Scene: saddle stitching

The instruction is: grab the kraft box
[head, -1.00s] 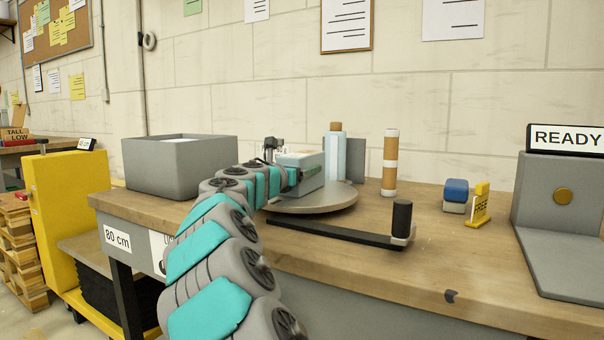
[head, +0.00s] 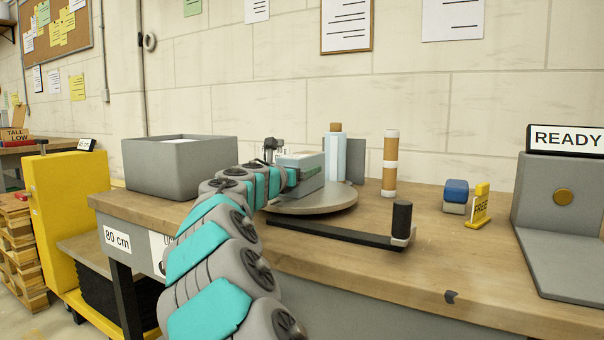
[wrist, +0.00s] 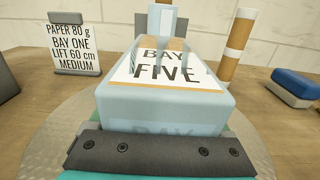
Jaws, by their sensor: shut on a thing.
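A pale grey-blue box (head: 306,178) sits on the round grey turntable (head: 318,200) on the bench. In the wrist view the box (wrist: 165,110) carries a white top label reading BAY FIVE, with tan strips beside the label; I see no plain kraft-brown box. My gripper (head: 291,178) is at the box's near left end in the head view, partly hidden by my arm. In the wrist view the dark bar of my gripper (wrist: 162,152) lies across the box's near end. It is shut on the box; its fingertips are not clearly seen.
A tan-and-white post (head: 390,163), a black bar with an upright knob (head: 402,218), a blue-grey block (head: 455,196) and a yellow tag (head: 481,206) are to the right. A grey bin (head: 180,167) stands left.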

